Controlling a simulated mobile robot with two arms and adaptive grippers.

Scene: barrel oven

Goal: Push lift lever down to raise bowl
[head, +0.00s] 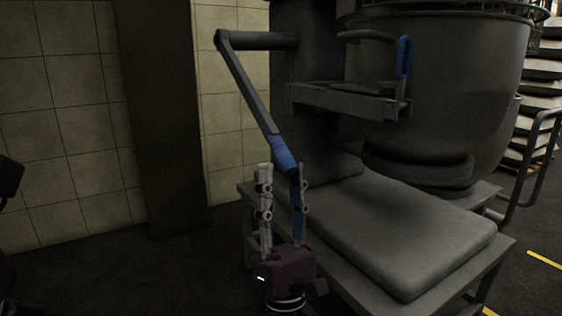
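The lift lever (247,85) is a long grey bar. It slants down and right from a pivot on the mixer column to a blue grip (283,155). The bowl (440,90) is large and grey, at the upper right above the base. My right gripper (281,175) points up just below the blue grip, its two fingers apart. The right finger overlaps the lever's lower end in the picture; I cannot tell whether they touch. Blue also shows along that finger. My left gripper is not in view; only dark parts show at the left edge.
The mixer base has a raised grey pad (400,235) right of my gripper. A bracket (345,101) and a second blue handle (404,57) are beside the bowl. A rack (540,90) stands at the far right. The floor at left is clear before a tiled wall (60,110).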

